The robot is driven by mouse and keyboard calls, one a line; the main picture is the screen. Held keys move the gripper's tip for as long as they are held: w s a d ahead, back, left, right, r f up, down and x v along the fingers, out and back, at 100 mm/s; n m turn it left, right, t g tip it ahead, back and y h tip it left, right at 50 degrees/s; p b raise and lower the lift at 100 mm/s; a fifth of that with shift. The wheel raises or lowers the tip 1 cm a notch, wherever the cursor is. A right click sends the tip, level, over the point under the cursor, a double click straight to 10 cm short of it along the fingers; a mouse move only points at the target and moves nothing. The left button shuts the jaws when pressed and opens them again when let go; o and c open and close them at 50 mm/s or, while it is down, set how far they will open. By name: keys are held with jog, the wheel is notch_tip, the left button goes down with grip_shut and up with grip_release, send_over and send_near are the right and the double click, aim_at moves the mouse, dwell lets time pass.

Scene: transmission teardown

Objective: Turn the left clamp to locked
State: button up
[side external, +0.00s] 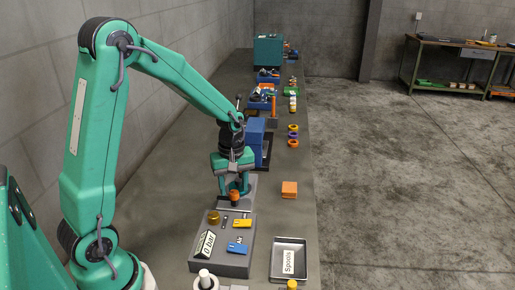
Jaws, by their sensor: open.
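My gripper (233,188) points down over a light grey plate (252,190) near the middle of the bench. Its fingers are open. A small orange cylindrical part (234,197) shows just below and between the fingertips; I cannot tell whether they touch it. I cannot make out for certain which part is the left clamp, or its locked or unlocked position. Part of the plate is hidden behind my gripper.
In front is a grey box (235,266) with a gauge sign (204,245) reading "0 bar" and yellow and blue parts. A tray (275,270) labelled "Spools" lies right.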

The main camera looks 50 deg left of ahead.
jog(key=shift+f, duration=0.95)
jog(key=c, duration=1)
